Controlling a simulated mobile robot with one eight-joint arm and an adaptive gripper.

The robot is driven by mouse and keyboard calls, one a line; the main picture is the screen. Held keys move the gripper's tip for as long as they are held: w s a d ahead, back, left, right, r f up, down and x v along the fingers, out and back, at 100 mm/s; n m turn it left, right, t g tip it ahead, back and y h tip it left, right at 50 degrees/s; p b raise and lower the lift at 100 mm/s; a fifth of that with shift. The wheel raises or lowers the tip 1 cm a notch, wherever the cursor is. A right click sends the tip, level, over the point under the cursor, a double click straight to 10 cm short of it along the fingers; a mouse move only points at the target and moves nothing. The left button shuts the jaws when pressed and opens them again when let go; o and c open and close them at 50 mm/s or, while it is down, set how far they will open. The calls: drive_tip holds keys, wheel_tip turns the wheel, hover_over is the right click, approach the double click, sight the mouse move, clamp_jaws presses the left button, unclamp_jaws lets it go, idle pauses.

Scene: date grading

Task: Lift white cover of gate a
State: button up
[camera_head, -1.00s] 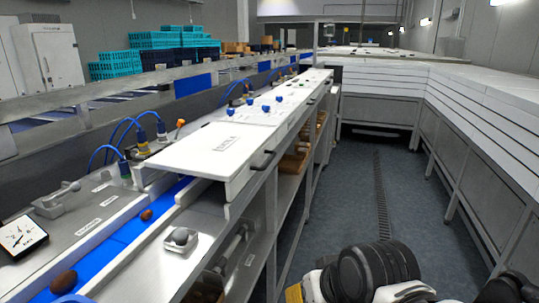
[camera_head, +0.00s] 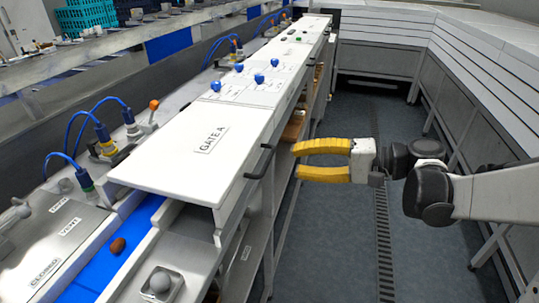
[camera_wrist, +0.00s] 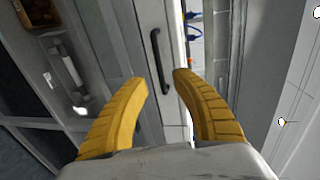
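The white cover (camera_head: 180,160) labelled GATE A lies flat and closed over the sorting line in the head view. Its black handle (camera_head: 260,161) is on the front edge facing the aisle. My gripper (camera_head: 297,160) has yellow fingers, spread apart and empty, and is to the right of the handle, pointing at it without contact. In the wrist view the handle (camera_wrist: 157,62) shows as a black bar beyond the gap between my fingertips (camera_wrist: 160,85). The fingers do not touch it.
A blue belt (camera_head: 110,262) with a brown date (camera_head: 118,246) runs under the cover's near end. Blue knobs (camera_head: 239,68) stand on the panel behind. Cabled sensors (camera_head: 103,138) line the left side. The aisle floor (camera_head: 350,235) is clear; white counters (camera_head: 480,70) bound it at right.

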sight(267, 159)
drive_tip(key=b+x, duration=0.1)
drive_tip(key=x, duration=0.7)
clamp_jaws()
